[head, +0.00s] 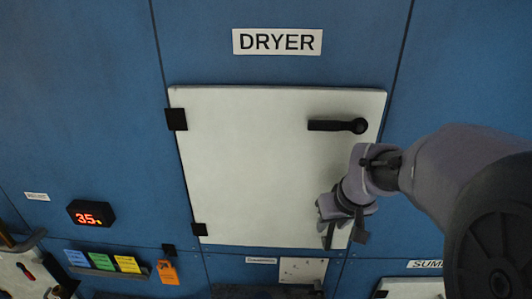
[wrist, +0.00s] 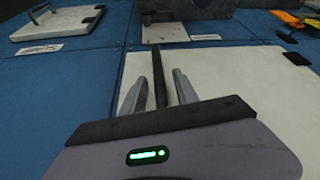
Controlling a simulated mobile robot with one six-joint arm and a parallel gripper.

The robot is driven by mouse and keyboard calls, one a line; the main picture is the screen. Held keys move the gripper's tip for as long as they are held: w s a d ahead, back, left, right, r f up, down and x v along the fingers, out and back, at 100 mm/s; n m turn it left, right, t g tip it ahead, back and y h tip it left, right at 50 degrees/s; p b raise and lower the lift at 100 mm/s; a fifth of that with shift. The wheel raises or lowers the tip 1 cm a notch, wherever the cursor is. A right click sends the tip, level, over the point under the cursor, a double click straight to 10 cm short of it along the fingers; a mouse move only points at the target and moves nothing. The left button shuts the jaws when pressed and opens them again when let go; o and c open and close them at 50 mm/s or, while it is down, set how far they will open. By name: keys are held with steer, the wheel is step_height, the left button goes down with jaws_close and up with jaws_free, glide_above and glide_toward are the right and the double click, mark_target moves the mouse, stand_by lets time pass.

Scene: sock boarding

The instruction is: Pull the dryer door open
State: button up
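The dryer door (head: 250,160) is a white panel under the DRYER sign, with black hinges on its left; it looks shut. A black lever handle (head: 335,126) lies level near its upper right. My gripper (head: 329,236) is in front of the door's lower right part. In the wrist view my gripper (wrist: 162,82) has its two grey fingers apart, over the white door (wrist: 235,80). A long dark bar (wrist: 157,65) shows between the fingers, with slight gaps beside it; I cannot tell whether they touch it. My arm partly hides the door's right edge.
Blue wall panels surround the door. At lower left are a red-digit display (head: 91,213) and blue, green and yellow cards (head: 101,261), with an orange tag (head: 167,272). A smaller white hatch (head: 415,288) sits at lower right, below my arm.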

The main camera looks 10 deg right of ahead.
steer(key=shift+f, duration=0.15)
jaws_close()
stand_by(1.4)
